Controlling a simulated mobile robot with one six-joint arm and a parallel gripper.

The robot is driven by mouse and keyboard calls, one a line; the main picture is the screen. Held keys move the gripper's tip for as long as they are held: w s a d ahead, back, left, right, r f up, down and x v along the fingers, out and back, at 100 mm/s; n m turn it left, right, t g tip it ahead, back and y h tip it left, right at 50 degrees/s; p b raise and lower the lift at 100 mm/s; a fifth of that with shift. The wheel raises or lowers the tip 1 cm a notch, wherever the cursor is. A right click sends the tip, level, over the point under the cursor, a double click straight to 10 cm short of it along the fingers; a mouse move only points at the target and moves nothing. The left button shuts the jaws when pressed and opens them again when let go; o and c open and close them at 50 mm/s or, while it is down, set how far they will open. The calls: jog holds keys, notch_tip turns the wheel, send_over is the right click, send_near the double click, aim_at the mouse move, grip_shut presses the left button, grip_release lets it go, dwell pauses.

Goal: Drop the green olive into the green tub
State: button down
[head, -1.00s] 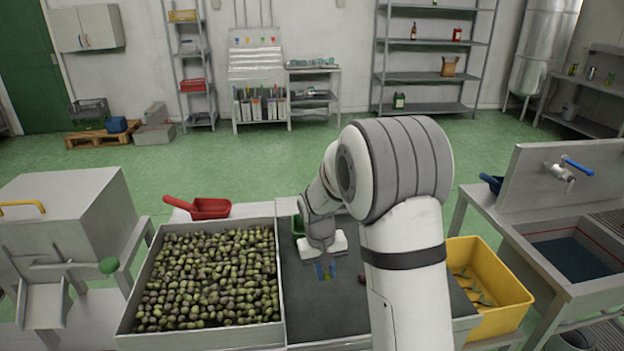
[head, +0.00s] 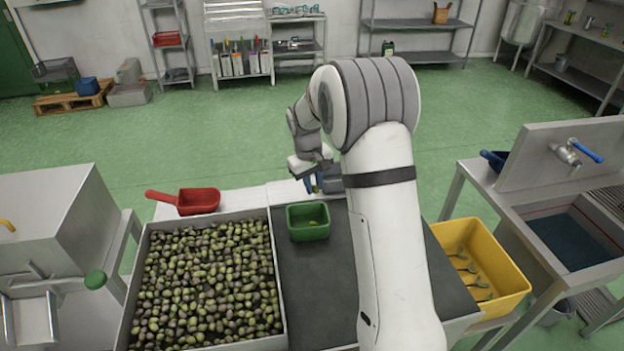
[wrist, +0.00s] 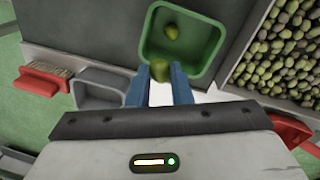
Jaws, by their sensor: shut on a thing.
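My gripper (head: 313,184) is at the far edge of the bench, beyond the green tub (head: 308,236) in the head view. In the wrist view its two blue fingers (wrist: 160,80) are shut on a green olive (wrist: 160,71), held at the fingertips. The held olive overlaps the near rim of the green tub (wrist: 147,50) there; its height above the tub is hard to tell. Another green olive (wrist: 171,31) lies inside the tub. The held olive cannot be made out in the head view.
A crate full of olives (head: 128,310) stands left of the dark mat (head: 318,290). A red scoop (head: 190,201) lies behind it. A yellow bin (head: 500,300) stands at right.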

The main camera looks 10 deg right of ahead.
jog(key=shift+a+f+b, duration=0.15)
jog(key=shift+f+b, duration=0.75)
jog(key=shift+f, duration=1)
jog(key=shift+s, duration=0.1)
jog(key=c, duration=1.2)
grip_release()
jog(key=shift+r, duration=0.15)
notch_tip(320, 180, up, 8)
jog(key=shift+s+a+f+b, duration=0.2)
jog(key=shift+a+b, duration=0.1)
jog(key=shift+a, duration=0.15)
